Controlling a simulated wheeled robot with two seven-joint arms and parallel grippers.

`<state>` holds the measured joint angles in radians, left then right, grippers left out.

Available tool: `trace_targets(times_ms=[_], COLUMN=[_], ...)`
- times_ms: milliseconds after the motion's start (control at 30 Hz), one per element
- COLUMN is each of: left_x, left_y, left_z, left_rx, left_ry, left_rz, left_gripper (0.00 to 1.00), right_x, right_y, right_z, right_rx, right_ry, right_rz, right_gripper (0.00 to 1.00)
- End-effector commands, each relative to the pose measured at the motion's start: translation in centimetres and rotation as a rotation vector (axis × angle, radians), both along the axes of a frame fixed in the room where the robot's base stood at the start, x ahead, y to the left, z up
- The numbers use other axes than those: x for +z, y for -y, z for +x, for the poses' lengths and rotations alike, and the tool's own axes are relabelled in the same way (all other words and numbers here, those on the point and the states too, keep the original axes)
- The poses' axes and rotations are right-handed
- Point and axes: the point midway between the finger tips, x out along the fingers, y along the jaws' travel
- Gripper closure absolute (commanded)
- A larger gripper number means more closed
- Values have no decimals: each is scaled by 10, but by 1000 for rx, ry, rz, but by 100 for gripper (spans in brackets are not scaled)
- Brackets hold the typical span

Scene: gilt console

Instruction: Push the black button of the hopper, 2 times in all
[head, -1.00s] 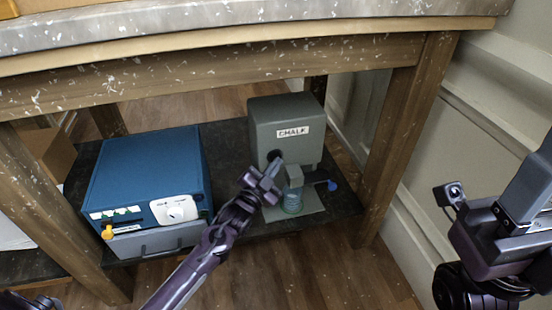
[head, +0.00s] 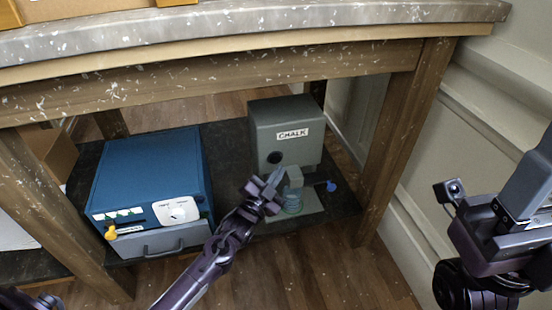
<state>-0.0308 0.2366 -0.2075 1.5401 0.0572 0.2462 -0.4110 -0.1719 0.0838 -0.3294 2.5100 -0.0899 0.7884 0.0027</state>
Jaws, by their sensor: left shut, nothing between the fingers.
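The hopper (head: 262,120) is a grey-green box with a "CHALK" label, standing on the dark lower shelf. Its black button (head: 275,158) is a round dark spot on the front face, below the label, and is in plain view. My left gripper (head: 277,177) is shut and empty. In the picture its tips are just below the button and beside the grey spout (head: 295,176); I see a gap between tips and button. My right arm is at the right edge; its fingers cannot be made out clearly.
A blue-tipped lever (head: 331,186) sticks out at right. A blue box (head: 150,170) with a white dial stands left. The wooden table leg (head: 400,140) and tabletop (head: 250,37) frame the shelf.

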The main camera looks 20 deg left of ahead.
Motion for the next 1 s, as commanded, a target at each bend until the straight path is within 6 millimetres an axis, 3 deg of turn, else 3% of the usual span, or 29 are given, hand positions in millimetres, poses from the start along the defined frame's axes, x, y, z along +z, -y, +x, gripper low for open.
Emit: trace_targets(times_ms=[400,1000], left_x=[2,1], left_y=[21,22], left_z=[-32,-33], left_rx=[0,1], left_ry=[0,1], left_rz=[-1,0], left_gripper=[100,100], right_x=[24,23], right_y=[0,0], right_z=[0,0], right_rx=[2,2], right_ry=[-1,-2], right_rz=[1,-1], right_gripper=[54,54])
